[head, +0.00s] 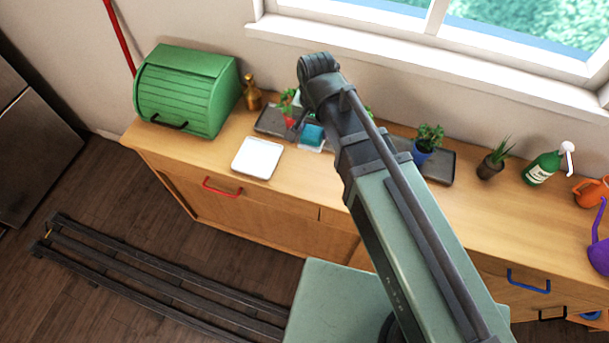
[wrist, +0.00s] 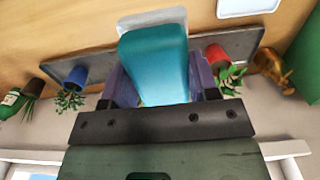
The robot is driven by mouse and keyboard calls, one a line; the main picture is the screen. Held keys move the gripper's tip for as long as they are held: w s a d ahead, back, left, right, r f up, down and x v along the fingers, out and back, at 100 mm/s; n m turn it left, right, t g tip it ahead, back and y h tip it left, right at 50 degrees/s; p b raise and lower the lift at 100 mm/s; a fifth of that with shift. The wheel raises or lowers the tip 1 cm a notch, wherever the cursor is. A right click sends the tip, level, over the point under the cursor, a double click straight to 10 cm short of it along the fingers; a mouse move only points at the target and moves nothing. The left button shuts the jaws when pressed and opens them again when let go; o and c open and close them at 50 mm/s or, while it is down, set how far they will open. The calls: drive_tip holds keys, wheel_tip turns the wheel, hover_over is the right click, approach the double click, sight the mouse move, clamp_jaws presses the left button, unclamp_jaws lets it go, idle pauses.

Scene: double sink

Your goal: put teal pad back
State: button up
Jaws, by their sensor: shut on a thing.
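The teal pad (wrist: 155,62) is held between the two fingers of my gripper (wrist: 162,82), seen in the wrist view. In the head view the teal pad (head: 312,135) shows beside my arm, over or on a small white dish (head: 327,148). The white dish also shows behind the pad in the wrist view (wrist: 152,18). I cannot tell whether the pad touches it. In the head view my arm hides most of the gripper.
A long dark tray (head: 440,168) bears a red pot (wrist: 216,56) and a blue pot (wrist: 75,76) with plants, close on either side of my gripper. A white square plate (head: 258,158) lies left. A green bread box (head: 188,90) and brass bottle (head: 252,94) stand farther left.

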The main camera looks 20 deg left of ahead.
sight(312, 175)
wheel_tip(312, 175, down, 20)
drive_tip(key=b, duration=1.8)
drive_tip(key=shift+r, duration=0.45)
drive_tip(key=shift+f, duration=0.25)
drive_tip(key=o, duration=0.8)
drive_tip(key=shift+r, duration=0.1)
drive_tip(key=shift+r, duration=0.1)
wheel_tip(312, 175, up, 12)
drive_tip(key=p, duration=1.2)
